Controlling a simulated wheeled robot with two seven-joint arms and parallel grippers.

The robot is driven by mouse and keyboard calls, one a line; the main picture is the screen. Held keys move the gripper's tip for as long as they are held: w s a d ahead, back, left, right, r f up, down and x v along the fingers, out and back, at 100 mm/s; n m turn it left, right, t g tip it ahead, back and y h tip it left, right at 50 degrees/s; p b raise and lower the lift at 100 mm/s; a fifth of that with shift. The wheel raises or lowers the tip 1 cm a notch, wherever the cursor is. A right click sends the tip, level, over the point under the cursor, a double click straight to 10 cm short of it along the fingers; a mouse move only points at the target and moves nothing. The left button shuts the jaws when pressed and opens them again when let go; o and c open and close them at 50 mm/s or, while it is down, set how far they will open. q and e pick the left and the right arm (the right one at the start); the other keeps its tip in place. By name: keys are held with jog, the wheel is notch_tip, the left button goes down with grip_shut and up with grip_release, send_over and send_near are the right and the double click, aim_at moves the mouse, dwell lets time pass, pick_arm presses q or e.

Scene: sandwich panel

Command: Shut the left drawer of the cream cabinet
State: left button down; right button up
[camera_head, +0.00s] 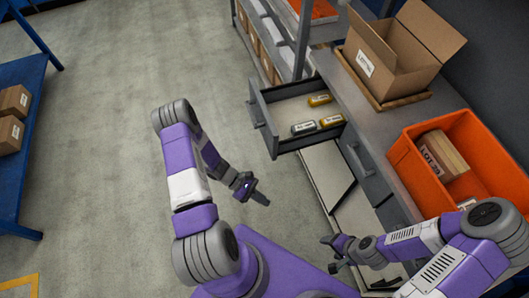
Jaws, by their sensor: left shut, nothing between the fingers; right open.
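The left drawer (264,130) stands pulled out from the workbench cabinet, its grey front and handle facing left. Its pale inside holds two yellow items and one grey item with labels. The cabinet fronts (362,160) that I see look dark grey rather than cream; a pale surface shows below the drawer. My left gripper (262,197) is shut and empty, below the drawer front in the picture and apart from it. My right gripper (329,254) is open and empty, low near the cabinet's lower part, away from the drawer.
An open cardboard box (395,55) and an orange crate (405,160) holding a brown box stand on the worktop. A shelf rack (298,45) stands behind the drawer. A blue rack (28,150) with boxes is at far left. The floor left of the drawer is clear.

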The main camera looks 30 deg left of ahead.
pick_arm(q)
jog(key=w+a+r+n+t+h, duration=0.1)
jog(key=w+a+n+t, duration=0.35)
jog(key=a+t, duration=0.35)
jog(key=n+t+y+b, duration=0.2)
jog(key=n+t, duration=0.3)
send_near(271, 148)
jog(key=shift+m+h, duration=0.25)
jog(key=shift+h, duration=0.05)
jog(key=x, duration=0.6)
jog(key=shift+w+d+f, duration=0.1)
jog(key=shift+w+d, duration=0.1)
jog(key=shift+w, duration=0.15)
jog(key=shift+w, duration=0.1)
